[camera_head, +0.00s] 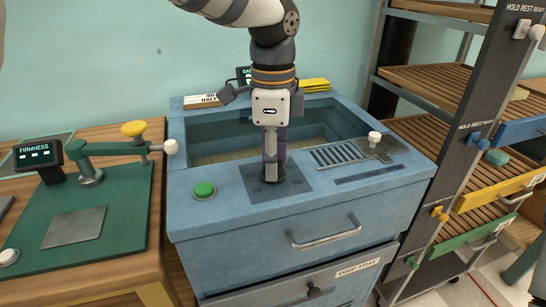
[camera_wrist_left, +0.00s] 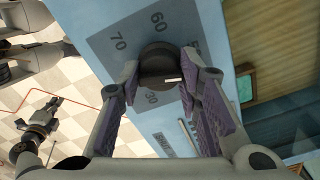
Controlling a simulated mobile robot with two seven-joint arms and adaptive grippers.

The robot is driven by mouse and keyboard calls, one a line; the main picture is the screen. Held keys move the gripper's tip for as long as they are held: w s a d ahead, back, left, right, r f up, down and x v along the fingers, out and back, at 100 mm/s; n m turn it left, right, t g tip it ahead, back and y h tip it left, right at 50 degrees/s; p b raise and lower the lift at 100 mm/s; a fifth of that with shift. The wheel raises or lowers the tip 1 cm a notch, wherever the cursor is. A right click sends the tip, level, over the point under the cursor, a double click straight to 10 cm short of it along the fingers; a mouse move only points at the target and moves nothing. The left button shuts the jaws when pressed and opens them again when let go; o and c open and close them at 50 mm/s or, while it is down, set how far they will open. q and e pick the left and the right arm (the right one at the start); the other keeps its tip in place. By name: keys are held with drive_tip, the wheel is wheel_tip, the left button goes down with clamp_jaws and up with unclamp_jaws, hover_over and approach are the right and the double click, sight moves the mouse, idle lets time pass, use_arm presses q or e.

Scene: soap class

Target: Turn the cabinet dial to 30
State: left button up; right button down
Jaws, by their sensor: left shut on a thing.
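The dial is a dark round knob on a grey scale plate (camera_head: 300,186) on top of the blue cabinet (camera_head: 225,222). My left gripper (camera_head: 273,165) comes down on it from above and is shut on it. In the left wrist view the dial (camera_wrist_left: 158,62) sits between the two purple-padded fingers. Its white pointer line points right in that view, toward one finger. The numbers 70, 60 and 30 are readable around it; another is partly hidden by a finger. What looks like my right gripper (camera_wrist_left: 46,112) hangs over the floor in the left wrist view, too small to read.
A green button (camera_head: 204,190) is left of the dial, and a slotted vent (camera_head: 338,155) is right of it. Behind is the cabinet's open basin (camera_head: 225,150). A table with a green firmness device (camera_head: 110,215) stands left; a shelf rack (camera_head: 440,85) stands right.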

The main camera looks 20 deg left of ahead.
use_arm(q)
drive_tip(key=m, duration=0.5)
drive_tip(key=shift+m, duration=0.3)
drive_tip(key=m, duration=1.1)
drive_tip(key=shift+m, duration=2.1)
drive_tip(key=o, duration=1.1)
drive_tip(key=shift+o, duration=0.2)
